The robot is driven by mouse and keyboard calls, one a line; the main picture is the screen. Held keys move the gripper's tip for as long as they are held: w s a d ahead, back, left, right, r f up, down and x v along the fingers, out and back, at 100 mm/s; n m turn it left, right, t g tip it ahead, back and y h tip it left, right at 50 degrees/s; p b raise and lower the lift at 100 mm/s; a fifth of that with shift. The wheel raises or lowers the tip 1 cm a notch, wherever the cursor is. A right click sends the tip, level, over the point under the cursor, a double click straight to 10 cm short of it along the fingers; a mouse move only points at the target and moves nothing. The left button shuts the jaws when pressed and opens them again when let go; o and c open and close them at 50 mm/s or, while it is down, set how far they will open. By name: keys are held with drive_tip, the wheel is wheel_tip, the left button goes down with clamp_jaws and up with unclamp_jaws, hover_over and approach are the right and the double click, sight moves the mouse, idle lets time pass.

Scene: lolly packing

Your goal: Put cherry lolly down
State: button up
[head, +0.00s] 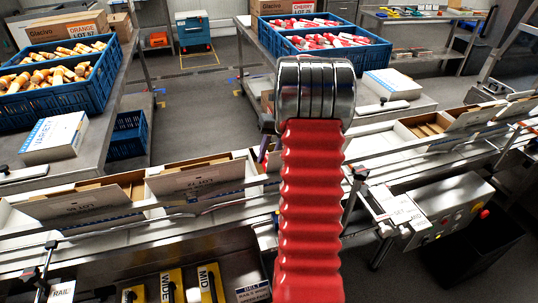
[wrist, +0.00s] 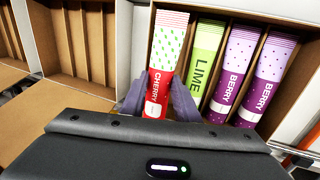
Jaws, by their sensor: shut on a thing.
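The cherry lolly (wrist: 168,48), with a red and white wrapper and green dots, is between the two fingers of my gripper (wrist: 160,100) in the wrist view. My gripper is shut on it. The lolly lies lengthwise at a slot of the cardboard-lined box (wrist: 125,50), left of a green lime lolly (wrist: 206,62). I cannot tell whether it touches the slot floor. Two purple berry lollies (wrist: 236,70) lie in slots farther right. In the head view my red arm hides the gripper and the held lolly.
An empty divided box section (wrist: 75,40) lies left in the wrist view. In the head view, boxes (head: 200,178) line a railed conveyor. Blue crates hold orange lollies (head: 45,75) and cherry lollies (head: 325,40). A control box (head: 450,210) stands right.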

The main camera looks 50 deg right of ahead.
drive_tip(key=shift+f, duration=0.6)
drive_tip(key=o, duration=1.2)
drive_tip(key=shift+r, duration=0.5)
drive_tip(key=v, duration=1.2)
drive_tip(key=shift+a+r, duration=0.1)
drive_tip(key=shift+r, duration=0.05)
drive_tip(key=shift+w, duration=0.2)
